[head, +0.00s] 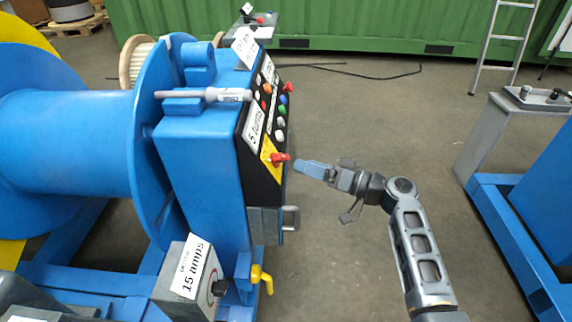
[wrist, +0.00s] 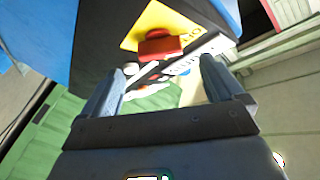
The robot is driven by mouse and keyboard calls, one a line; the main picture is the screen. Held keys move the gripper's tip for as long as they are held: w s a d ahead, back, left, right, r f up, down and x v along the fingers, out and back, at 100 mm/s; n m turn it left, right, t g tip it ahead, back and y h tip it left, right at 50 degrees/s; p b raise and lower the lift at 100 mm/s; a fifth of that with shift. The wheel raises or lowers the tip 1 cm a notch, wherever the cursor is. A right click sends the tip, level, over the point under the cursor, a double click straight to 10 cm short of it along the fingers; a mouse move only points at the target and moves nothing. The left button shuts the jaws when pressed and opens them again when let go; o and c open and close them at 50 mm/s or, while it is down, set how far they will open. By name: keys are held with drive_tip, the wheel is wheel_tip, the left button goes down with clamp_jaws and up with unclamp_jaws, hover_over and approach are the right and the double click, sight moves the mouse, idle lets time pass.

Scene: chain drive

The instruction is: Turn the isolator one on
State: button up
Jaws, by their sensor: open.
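A red handle (head: 280,158) sits on a yellow plate (head: 267,150) low on the black front panel of the blue winch cabinet. I take it for the isolator, but its label is too small to read. In the wrist view the red handle (wrist: 160,46) shows as a red block on the yellow plate (wrist: 150,20), lying nearly level across the picture. My gripper (head: 304,168) is just right of the handle in the head view. In the wrist view my gripper (wrist: 162,68) is open, its fingers apart and empty, with the handle beyond and between the tips.
Coloured buttons (head: 281,104) and a white label lie further along the panel. A grey box marked 15 amps (head: 180,272) and a yellow lever (head: 262,278) are at the near end. Open floor (head: 345,115) lies right of the cabinet.

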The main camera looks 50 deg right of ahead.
sight(287, 159)
drive_tip(key=x, duration=0.6)
drive_tip(key=c, duration=1)
